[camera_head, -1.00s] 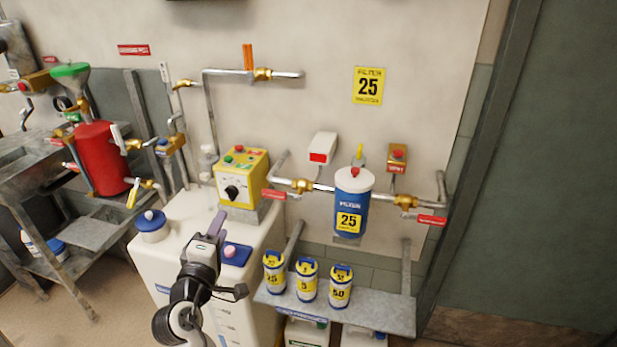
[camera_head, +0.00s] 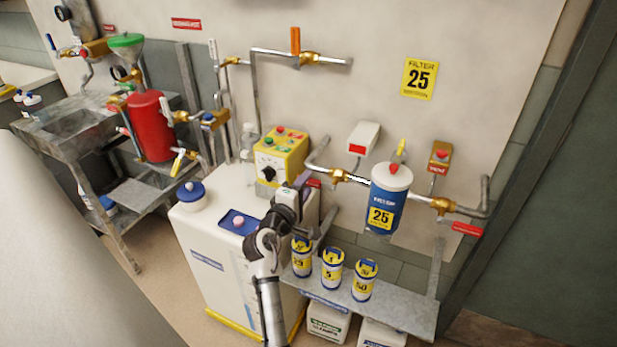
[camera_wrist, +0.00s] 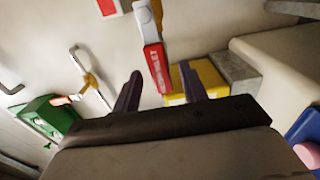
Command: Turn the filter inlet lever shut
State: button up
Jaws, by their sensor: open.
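The filter inlet lever (camera_head: 314,183) has a red handle pointing left from the brass valve (camera_head: 338,175) on the pipe left of the blue filter (camera_head: 387,195). My gripper (camera_head: 298,187) is beside the handle's left end and partly covers it in the head view. In the wrist view the red handle (camera_wrist: 157,68) with white lettering reaches between the two open fingers of my gripper (camera_wrist: 158,86); its pale metal part is above. The fingers are not closed on it. I cannot tell whether either finger touches it.
The yellow control box (camera_head: 281,158) stands just left of my gripper, on the white tank (camera_head: 210,235). A shelf (camera_head: 400,313) with several small filter canisters is below right. A red outlet lever (camera_head: 467,229) is right of the filter.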

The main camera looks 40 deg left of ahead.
jog(key=shift+x, duration=1.25)
grip_shut()
